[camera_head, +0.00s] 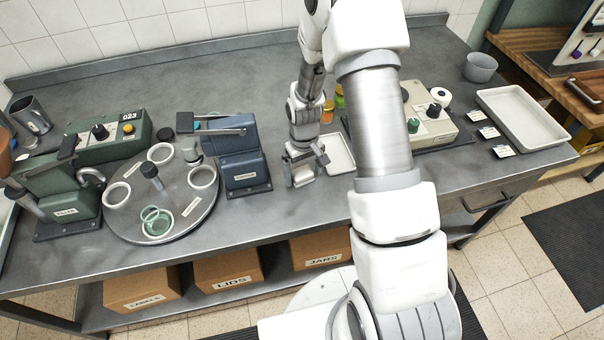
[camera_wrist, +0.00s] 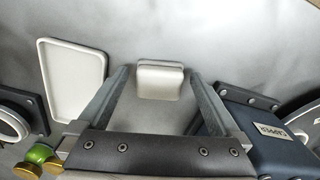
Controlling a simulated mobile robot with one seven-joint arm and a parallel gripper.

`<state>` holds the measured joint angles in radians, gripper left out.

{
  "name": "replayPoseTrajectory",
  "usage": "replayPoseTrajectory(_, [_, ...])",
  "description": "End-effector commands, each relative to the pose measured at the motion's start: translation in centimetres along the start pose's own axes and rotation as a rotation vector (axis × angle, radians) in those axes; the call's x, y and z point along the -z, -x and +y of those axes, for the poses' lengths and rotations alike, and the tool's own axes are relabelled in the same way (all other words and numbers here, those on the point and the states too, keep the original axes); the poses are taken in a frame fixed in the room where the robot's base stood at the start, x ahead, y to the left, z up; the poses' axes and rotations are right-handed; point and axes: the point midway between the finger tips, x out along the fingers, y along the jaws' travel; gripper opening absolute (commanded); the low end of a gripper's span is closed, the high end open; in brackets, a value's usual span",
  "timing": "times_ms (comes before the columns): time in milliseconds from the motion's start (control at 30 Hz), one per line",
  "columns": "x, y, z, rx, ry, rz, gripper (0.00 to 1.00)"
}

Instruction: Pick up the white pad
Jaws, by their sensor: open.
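The white pad (camera_wrist: 160,82) is a small, pale, rounded block on the grey bench. In the wrist view it lies ahead of my gripper (camera_wrist: 160,76), between the two finger ends, with a gap on each side. In the head view my gripper (camera_head: 306,158) is low over the bench, just right of the blue capper. The fingers are apart and hold nothing. The pad (camera_head: 304,174) shows only in part there, close by the fingers. Its height relative to the fingertips is hard to tell.
The blue capper (camera_wrist: 268,132) stands close on the right in the wrist view. A turntable (camera_head: 186,215) with rings stands left of the capper in the head view.

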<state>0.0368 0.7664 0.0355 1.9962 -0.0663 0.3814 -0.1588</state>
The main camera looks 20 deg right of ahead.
Motion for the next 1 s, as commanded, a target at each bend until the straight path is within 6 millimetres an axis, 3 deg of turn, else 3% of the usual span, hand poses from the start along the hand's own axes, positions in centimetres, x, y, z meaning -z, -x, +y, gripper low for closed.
replayPoseTrajectory(133, [0.01,-1.06,0.00,0.000,0.000,0.000,1.00])
replayPoseTrajectory(400, [0.04,-1.20,0.01,0.000,0.000,0.002,0.98])
replayPoseTrajectory(800, [0.03,-1.18,0.01,0.000,0.000,0.001,0.26])
replayPoseTrajectory(1000, [0.03,-1.17,0.01,0.000,0.000,0.002,0.23])
